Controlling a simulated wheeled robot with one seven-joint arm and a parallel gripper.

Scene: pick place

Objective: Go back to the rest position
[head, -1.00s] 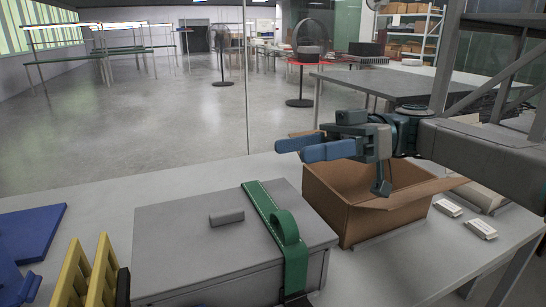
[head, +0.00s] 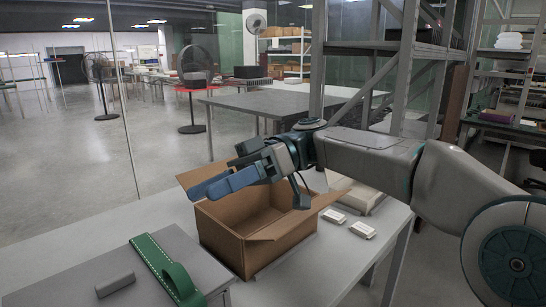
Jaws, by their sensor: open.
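My gripper (head: 225,184) has blue fingers and is held in the air above the open cardboard box (head: 222,231), its fingers pointing left over the box's left side. In this view the two fingers overlap, and nothing shows between them. My arm reaches in from the right side of the picture. The inside of the box is partly visible and its far part is hidden behind my gripper.
A grey case (head: 57,284) with a green strap (head: 160,262) stands at front left. Two small white items (head: 362,230) lie on the white table (head: 330,262) right of the box. A metal frame (head: 403,70) rises behind my arm.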

